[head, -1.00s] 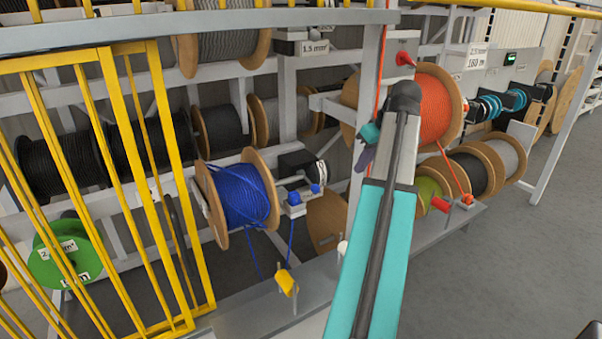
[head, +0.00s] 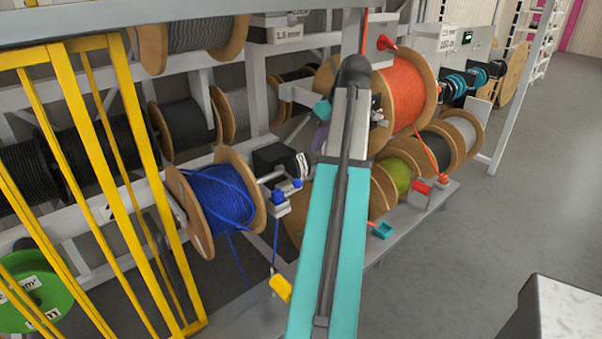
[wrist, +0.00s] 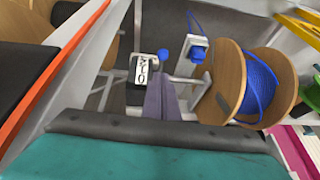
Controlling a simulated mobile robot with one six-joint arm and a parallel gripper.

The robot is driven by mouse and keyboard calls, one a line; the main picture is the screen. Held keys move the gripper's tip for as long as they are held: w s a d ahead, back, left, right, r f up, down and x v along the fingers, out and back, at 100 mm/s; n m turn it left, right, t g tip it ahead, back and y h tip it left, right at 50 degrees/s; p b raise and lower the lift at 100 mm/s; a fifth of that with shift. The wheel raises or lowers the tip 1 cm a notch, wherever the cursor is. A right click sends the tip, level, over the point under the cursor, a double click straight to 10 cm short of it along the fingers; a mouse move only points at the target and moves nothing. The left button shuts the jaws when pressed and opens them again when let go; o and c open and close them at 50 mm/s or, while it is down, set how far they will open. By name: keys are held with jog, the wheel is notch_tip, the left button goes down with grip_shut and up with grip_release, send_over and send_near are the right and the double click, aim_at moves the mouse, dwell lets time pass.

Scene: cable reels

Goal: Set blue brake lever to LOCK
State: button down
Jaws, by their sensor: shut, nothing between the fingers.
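The blue reel (head: 221,196) sits on the lower rack in the head view and at the right in the wrist view (wrist: 262,88). Beside it is a black brake housing (head: 279,160) with a white label (wrist: 145,69), whose lettering is upside down in the wrist view and not clearly readable. A blue knob (wrist: 163,53), apparently the brake lever's end, is next to the label; it also shows in the head view (head: 297,184). A second blue knob (wrist: 197,54) is on a grey block. My gripper (wrist: 161,82) is shut and empty, its purple fingers pointing towards the label and knob.
Yellow bars (head: 130,170) stand left of the blue reel. An orange reel (head: 407,92) is right of my arm. A yellow tag (head: 281,288) hangs below the blue reel. Open grey floor (head: 520,190) lies at the right; a pale-topped block (head: 570,310) is at lower right.

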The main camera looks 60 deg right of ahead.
jog(key=shift+f, duration=0.1)
jog(key=p, duration=0.2)
send_near(298, 180)
jog(key=shift+p+x, duration=0.95)
jog(key=shift+x, duration=2.25)
jog(key=shift+d, duration=0.2)
jog(key=shift+a+f, duration=0.1)
jog(key=shift+f, duration=0.05)
jog(key=shift+f+b, duration=0.1)
jog(key=shift+b, duration=0.25)
